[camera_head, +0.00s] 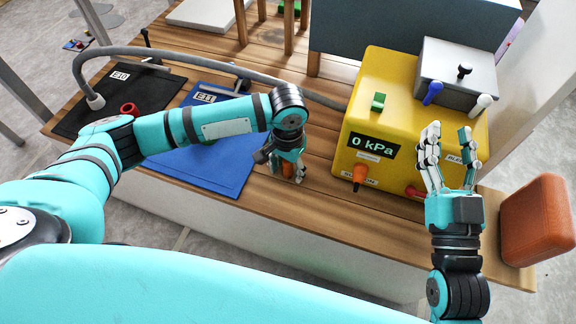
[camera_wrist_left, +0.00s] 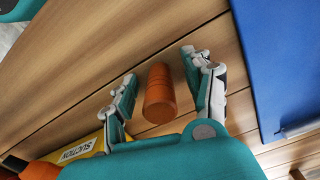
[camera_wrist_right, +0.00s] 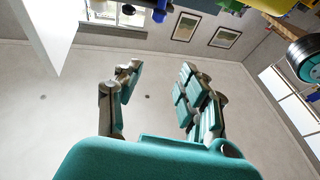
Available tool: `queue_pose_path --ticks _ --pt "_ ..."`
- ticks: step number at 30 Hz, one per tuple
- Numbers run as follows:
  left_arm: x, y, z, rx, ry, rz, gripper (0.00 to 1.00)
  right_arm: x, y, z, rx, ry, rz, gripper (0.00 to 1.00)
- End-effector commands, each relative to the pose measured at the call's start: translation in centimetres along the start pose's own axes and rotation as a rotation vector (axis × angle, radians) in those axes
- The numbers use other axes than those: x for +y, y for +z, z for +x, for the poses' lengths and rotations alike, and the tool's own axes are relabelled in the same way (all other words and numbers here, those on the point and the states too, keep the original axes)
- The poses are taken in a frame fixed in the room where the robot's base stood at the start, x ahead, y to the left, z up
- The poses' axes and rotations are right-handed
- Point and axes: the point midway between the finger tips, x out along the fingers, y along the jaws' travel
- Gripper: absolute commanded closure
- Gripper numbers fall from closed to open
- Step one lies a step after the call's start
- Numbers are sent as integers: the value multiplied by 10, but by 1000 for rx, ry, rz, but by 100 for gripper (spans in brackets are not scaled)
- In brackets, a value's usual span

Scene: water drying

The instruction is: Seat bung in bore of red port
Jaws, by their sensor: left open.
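An orange ribbed bung (camera_wrist_left: 158,93) lies on the wooden table between the fingers of my left gripper (camera_wrist_left: 160,85). In the head view, part of the bung (camera_head: 287,167) shows at my left gripper (camera_head: 287,172), which is open and points down. I cannot tell whether the fingers touch it. A red port (camera_head: 412,191) shows low on the front of the yellow box (camera_head: 385,90); its bore is not clearly visible. My right gripper (camera_head: 448,165) is open and empty, fingers up, in front of the box's right side; its fingers also show in the right wrist view (camera_wrist_right: 155,95).
An orange fitting (camera_head: 360,174) sits on the box's lower left front. A grey hose (camera_head: 180,54) runs behind my left arm. A blue mat (camera_head: 230,175), a black mat (camera_head: 75,118) with a red ring (camera_head: 129,108), and an orange-brown block (camera_head: 537,218) are nearby.

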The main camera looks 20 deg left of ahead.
Motion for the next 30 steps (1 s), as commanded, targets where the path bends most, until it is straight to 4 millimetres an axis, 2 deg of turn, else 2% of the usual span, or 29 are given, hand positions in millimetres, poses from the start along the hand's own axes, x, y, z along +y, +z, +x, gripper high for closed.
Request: queue_pose_path --ticks 1,12,24,30 --pt "0 0 0 0 0 0 53 0 0 0 0 0 0 60" --pt "0 0 0 0 0 0 100 0 0 0 -1 1 0 60" --pt "0 0 -3 1 0 0 100 0 1 1 -14 1 -1 60" --pt "0 -1 -18 2 1 -1 100 4 26 -4 -163 8 -4 60"
